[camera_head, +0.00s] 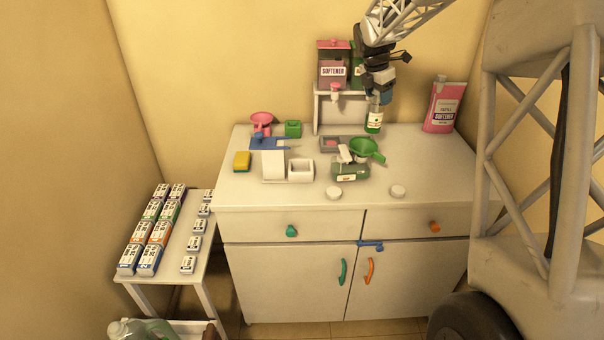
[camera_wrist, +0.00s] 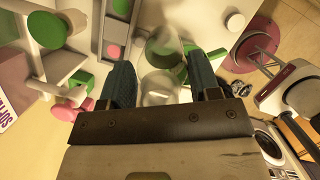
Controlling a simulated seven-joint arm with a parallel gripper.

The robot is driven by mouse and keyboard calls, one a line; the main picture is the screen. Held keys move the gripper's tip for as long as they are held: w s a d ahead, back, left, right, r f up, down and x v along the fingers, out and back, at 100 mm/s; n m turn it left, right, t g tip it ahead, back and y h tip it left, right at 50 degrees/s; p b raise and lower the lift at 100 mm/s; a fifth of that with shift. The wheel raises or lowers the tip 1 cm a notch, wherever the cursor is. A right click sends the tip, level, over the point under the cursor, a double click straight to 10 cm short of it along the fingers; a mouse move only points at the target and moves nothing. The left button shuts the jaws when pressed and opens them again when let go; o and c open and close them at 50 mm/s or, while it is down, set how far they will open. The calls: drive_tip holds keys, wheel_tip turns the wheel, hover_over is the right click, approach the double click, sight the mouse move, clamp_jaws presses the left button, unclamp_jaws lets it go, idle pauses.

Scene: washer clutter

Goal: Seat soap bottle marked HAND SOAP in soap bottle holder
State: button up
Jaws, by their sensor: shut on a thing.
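My gripper (camera_head: 378,97) is at the back right of the cabinet top, pointing down and shut on a clear bottle with green liquid and a white label (camera_head: 374,121). The label is too small to read. In the wrist view, the clear upper part of the bottle (camera_wrist: 158,92) is between the two blue fingers of my gripper (camera_wrist: 163,82). A second bottle with green contents and a pale label (camera_head: 350,171) is at the front middle of the cabinet top. An open white square box (camera_head: 300,170) is left of it; I cannot tell whether it is the holder.
A white shelf (camera_head: 327,113) with a pink softener dispenser (camera_head: 333,66) stands left of my gripper. A pink softener pouch (camera_head: 444,106) is to the right. The right front is mostly clear.

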drive_tip(key=s+a+m, duration=0.1)
drive_tip(key=s+a, duration=0.3)
drive_tip(key=a, duration=0.3)
drive_tip(key=s+a, duration=0.4)
drive_tip(key=a, duration=0.4)
drive_tip(key=s+a+f+m, duration=0.2)
drive_tip(key=s+f, duration=0.2)
drive_tip(key=s, duration=0.2)
drive_tip(key=s+a+f+m+g, duration=0.1)
drive_tip(key=s+a+f+m, duration=0.1)
drive_tip(key=s, duration=0.5)
drive_tip(key=shift+s+a+f+m+g, duration=0.35)
drive_tip(key=shift+a+f, duration=0.2)
drive_tip(key=shift+f, duration=0.3)
drive_tip(key=shift+w, duration=0.15)
drive_tip(key=w+a+f, duration=0.1)
drive_tip(key=w+a, duration=0.2)
drive_tip(key=w, duration=1.2)
drive_tip(key=shift+w+f, duration=0.25)
drive_tip(key=shift+f, duration=0.1)
drive_tip(key=shift+a+x, duration=0.2)
drive_tip(key=shift+x, duration=0.6)
drive_tip(key=shift+a+x, duration=0.2)
drive_tip(key=shift+x, duration=0.6)
drive_tip(key=shift+f, duration=0.2)
